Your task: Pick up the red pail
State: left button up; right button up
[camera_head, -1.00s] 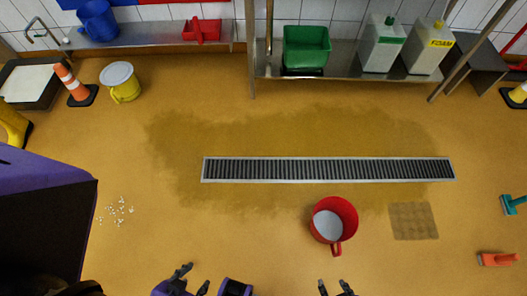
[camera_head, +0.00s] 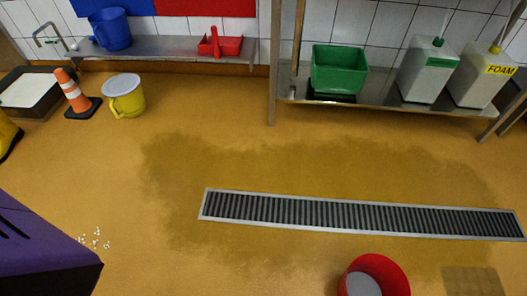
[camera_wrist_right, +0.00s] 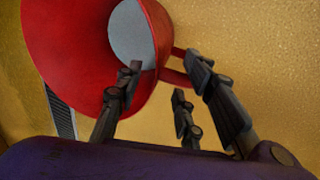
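The red pail (camera_head: 375,275) stands on the floor at the bottom edge of the head view, right of the middle and partly cut off. I cannot tell whether any finger touches the pail. My left gripper is not in view.
A long floor drain (camera_head: 360,215) lies beyond the pail, in a wet patch. A yellow pail (camera_head: 127,104) with a grey lid and an orange cone (camera_head: 72,92) stand at the back left. A green tub (camera_head: 338,70) sits on a metal shelf. White crumbs (camera_head: 94,241) lie at lower left.

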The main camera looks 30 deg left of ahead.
jog(key=b+x, duration=0.2)
jog(key=x, duration=0.2)
jog(key=shift+f, duration=0.3)
jog(key=shift+w+a+f, duration=0.1)
jog(key=shift+f, duration=0.2)
jog(key=b+x, duration=0.3)
jog(key=x, duration=0.2)
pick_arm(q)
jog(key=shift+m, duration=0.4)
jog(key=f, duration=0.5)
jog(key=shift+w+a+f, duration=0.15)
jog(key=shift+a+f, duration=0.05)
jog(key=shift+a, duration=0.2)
pick_arm(e)
jog(key=shift+r, duration=0.1)
grip_shut()
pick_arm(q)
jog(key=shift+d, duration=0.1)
